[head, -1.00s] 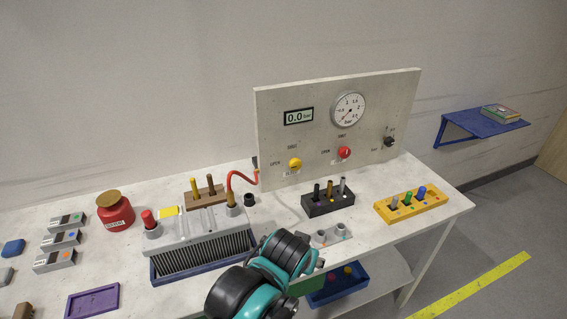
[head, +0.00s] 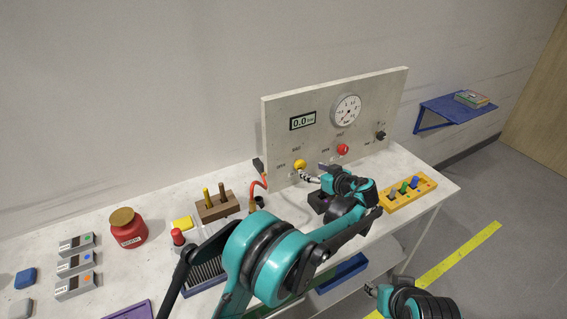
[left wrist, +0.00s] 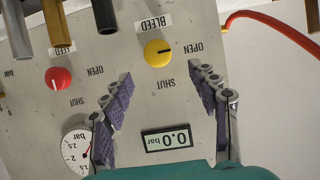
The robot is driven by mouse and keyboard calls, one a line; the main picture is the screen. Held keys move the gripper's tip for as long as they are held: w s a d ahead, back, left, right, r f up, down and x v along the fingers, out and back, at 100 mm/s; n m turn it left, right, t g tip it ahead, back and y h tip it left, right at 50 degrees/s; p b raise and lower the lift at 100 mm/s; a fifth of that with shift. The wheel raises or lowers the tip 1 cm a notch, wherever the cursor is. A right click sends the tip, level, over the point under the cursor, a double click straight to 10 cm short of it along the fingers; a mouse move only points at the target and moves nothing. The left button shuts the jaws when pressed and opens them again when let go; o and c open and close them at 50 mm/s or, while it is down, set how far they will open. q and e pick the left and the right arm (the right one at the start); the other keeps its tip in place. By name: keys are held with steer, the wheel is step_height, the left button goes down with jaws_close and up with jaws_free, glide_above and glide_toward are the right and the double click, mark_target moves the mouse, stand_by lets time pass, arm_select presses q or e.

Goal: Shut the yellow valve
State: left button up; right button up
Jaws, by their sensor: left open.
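The yellow valve (head: 299,165) is a round knob on the upright panel, under a BLEED label in the left wrist view (left wrist: 157,54). Its dark mark seems to point toward the OPEN label; SHUT is printed to another side. My left gripper (head: 314,173) is open and empty just in front of the panel, close to the knob. In the left wrist view its two purple-padded fingers (left wrist: 160,78) are spread, with the knob between their lines but beyond the tips, apart from both. Part of my right arm shows at the bottom right of the head view; its jaws are unclear.
A red valve (head: 343,149), dial gauge (head: 347,110) and display (head: 302,121) reading 0.0 bar share the panel. A red hose (head: 265,181) runs beside it. A yellow block with coloured pegs (head: 424,185) stands right. My arm hides part of the bench.

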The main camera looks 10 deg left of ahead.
mark_target(302, 165)
arm_select(q)
steer(key=b+x, duration=0.2)
steer(key=x, duration=0.4)
steer(key=shift+w+f, duration=0.2)
steer(key=shift+w, duration=0.05)
steer(key=shift+w+a+f, duration=0.2)
steer(key=shift+w+a, duration=0.25)
steer(key=shift+w, duration=0.1)
steer(key=c, duration=1.2)
